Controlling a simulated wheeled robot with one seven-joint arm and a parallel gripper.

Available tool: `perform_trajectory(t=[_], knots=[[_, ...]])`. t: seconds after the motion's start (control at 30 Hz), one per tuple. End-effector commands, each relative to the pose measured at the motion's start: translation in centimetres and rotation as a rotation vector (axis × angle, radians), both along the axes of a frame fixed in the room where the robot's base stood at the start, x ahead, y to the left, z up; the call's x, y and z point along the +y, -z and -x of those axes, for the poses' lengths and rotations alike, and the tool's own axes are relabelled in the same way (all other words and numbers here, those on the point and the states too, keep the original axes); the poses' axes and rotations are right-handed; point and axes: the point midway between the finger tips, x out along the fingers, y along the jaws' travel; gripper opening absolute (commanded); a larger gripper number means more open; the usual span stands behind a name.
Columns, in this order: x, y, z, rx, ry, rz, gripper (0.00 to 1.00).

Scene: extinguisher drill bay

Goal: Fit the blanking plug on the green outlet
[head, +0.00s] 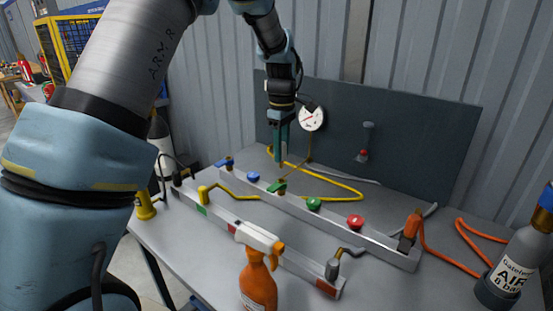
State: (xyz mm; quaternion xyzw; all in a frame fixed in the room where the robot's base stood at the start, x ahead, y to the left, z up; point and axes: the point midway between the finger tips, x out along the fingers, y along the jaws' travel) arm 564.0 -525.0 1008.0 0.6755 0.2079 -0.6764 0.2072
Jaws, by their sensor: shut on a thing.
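My gripper (280,158) points down above the back rail, in front of the grey panel. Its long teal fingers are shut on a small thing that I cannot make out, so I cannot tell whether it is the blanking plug. A green lever with a brass fitting (277,187) sits on the back rail below the fingertips, with a small gap between. Which fitting is the green outlet is unclear; a green label (201,211) marks the front rail near a yellow hose coupling (205,193).
The back rail (385,244) carries blue, green (314,204) and red (355,221) knobs. A yellow hose (340,183) loops behind it. A gauge (312,118) is on the panel.

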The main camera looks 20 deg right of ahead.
Motion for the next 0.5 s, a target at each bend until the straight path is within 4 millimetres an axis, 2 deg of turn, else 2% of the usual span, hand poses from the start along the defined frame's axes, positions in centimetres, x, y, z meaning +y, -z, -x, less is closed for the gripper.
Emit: perform_trajectory(t=[0.2, 0.5], knots=[[-0.6, -0.1, -0.5, -0.001, -0.033, 0.001, 0.00], [-0.5, 1.9, -0.5, -0.001, -0.033, 0.001, 0.00]])
